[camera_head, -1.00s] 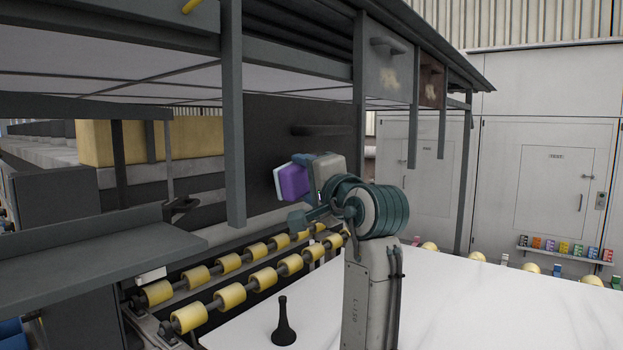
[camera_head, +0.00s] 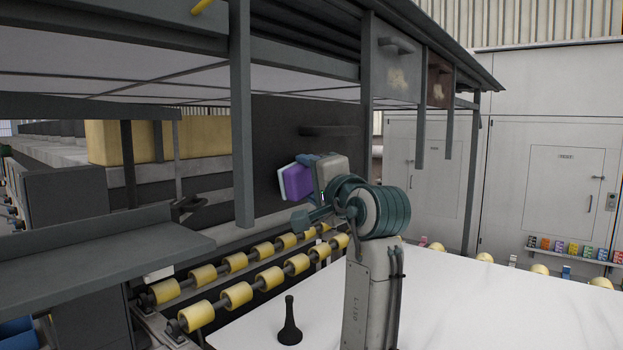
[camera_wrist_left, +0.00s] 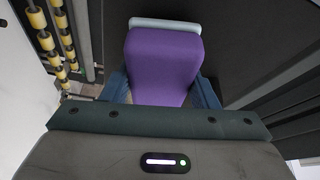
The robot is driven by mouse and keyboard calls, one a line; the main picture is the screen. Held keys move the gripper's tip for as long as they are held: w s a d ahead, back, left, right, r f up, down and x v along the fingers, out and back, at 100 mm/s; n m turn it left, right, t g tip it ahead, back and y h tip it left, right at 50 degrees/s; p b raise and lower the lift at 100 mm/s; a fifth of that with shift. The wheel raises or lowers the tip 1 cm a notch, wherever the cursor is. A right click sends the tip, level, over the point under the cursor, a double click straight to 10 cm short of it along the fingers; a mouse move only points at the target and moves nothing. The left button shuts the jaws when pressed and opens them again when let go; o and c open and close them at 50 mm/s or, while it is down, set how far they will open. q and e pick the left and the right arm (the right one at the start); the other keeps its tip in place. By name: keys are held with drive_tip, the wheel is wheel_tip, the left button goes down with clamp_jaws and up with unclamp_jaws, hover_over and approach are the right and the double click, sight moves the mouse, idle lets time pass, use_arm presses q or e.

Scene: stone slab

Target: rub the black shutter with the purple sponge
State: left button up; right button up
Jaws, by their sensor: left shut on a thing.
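The black shutter (camera_head: 275,135) is an upright dark panel with a dark bar handle (camera_head: 328,131), behind the frame posts in the head view. My left gripper (camera_head: 314,176) is in front of its lower part, shut on the purple sponge (camera_head: 297,184). In the left wrist view the sponge (camera_wrist_left: 163,65) sits between the blue fingers (camera_wrist_left: 160,92), with a pale blue-white pad at its far end. The pad points towards the left in the head view. I cannot tell whether it touches the shutter. My right gripper is not in view.
Grey posts (camera_head: 241,120) of the overhead frame stand before the shutter. Yellow rollers (camera_head: 237,294) run below it. A black pawn-shaped piece (camera_head: 290,322) stands on the white slab (camera_head: 470,310). A grey shelf (camera_head: 90,245) juts in at left.

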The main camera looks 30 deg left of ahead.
use_arm(q)
drive_tip(key=shift+a, duration=0.55)
drive_tip(key=shift+w+d, duration=0.1)
drive_tip(key=shift+w, duration=0.05)
